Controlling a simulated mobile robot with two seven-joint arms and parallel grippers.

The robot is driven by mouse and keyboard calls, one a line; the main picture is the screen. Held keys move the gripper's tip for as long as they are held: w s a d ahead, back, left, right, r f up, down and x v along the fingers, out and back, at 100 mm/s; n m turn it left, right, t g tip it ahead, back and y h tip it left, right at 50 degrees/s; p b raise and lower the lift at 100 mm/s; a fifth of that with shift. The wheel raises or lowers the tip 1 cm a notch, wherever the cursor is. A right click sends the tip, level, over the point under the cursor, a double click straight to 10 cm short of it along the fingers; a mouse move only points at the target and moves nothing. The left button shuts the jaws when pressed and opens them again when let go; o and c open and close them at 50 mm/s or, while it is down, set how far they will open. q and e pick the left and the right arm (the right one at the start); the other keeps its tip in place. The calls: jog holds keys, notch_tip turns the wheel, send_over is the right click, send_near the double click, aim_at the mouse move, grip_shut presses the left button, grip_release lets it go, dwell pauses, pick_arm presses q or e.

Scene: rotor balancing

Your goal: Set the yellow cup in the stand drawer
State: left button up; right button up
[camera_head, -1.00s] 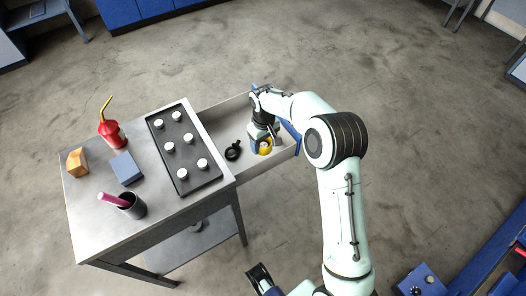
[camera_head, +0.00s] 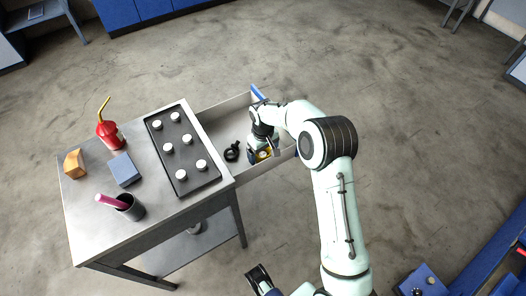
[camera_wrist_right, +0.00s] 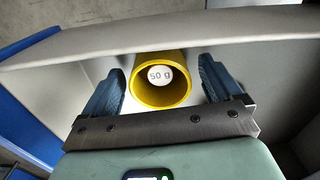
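The yellow cup (camera_head: 264,155) is in the open stand drawer (camera_head: 222,128), near its front end. In the right wrist view the cup (camera_wrist_right: 161,92) is seen from above, with a white weight marked "50 g" (camera_wrist_right: 160,75) inside. My right gripper (camera_wrist_right: 161,85) is open, with one blue finger on each side of the cup and a gap between each finger and the cup. In the head view my right gripper (camera_head: 263,150) reaches down into the drawer and partly hides the cup. My left gripper (camera_head: 259,276) shows only partly at the bottom edge.
A black ring-shaped part (camera_head: 232,152) lies in the drawer beside the cup. On the stand top (camera_head: 160,210) are a black tray (camera_head: 184,150) with several white weights, a red bottle (camera_head: 110,135), a blue block (camera_head: 124,169), an orange block (camera_head: 74,163) and a dark cup (camera_head: 130,207).

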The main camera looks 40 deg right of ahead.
notch_tip(320, 180, up, 12)
jog(key=p, duration=0.2)
jog(key=shift+r, duration=0.2)
dwell(0.7)
